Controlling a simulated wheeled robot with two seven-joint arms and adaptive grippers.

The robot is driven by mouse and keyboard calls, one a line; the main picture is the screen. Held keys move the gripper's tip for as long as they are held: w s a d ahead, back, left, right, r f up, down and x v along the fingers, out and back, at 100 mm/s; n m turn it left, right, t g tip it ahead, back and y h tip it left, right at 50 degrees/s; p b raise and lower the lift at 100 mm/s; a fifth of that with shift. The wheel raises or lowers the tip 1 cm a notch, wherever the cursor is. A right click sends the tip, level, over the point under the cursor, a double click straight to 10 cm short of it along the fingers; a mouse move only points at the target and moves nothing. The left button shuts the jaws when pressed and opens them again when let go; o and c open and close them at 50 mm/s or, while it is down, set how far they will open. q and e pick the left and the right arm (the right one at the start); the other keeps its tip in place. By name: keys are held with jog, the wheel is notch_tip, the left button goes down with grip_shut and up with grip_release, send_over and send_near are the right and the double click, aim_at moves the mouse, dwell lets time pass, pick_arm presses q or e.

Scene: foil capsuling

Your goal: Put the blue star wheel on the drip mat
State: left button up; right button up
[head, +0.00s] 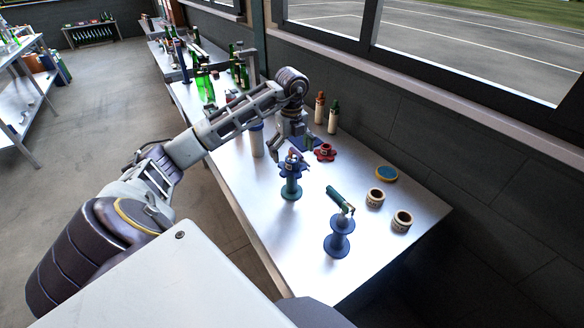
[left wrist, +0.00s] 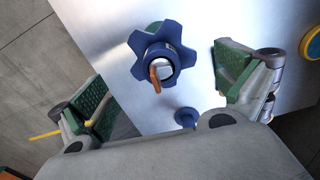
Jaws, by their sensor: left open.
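The blue star wheel (head: 293,170) sits at the top of a green spool-shaped stand (head: 290,189) on the metal table. In the left wrist view the star wheel (left wrist: 146,39) lies between my spread fingers, with a brown-orange piece at its hub. My left gripper (head: 292,150) is open, pointing down just above the wheel; it also shows in the left wrist view (left wrist: 163,75). I see no clear contact with the wheel. A flat dark blue piece (head: 307,143) lies behind the wheel; I cannot tell whether it is the drip mat. My right gripper is not in view.
A red star wheel (head: 325,152) lies behind to the right. A blue spool stand (head: 337,243) bears a green-handled tool (head: 337,198). Bottles (head: 333,117) stand near the wall.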

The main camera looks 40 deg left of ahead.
aim_at(292, 160)
pick_arm(q)
jog(key=shift+f, duration=0.15)
jog(key=shift+f+p, duration=0.45)
jog(key=shift+f, duration=1.2)
jog(key=shift+w+f, duration=0.1)
jog(key=shift+f, duration=0.7)
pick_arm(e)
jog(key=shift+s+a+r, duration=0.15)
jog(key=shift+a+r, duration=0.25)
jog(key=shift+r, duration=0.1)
pick_arm(q)
jog(key=shift+c, duration=0.3)
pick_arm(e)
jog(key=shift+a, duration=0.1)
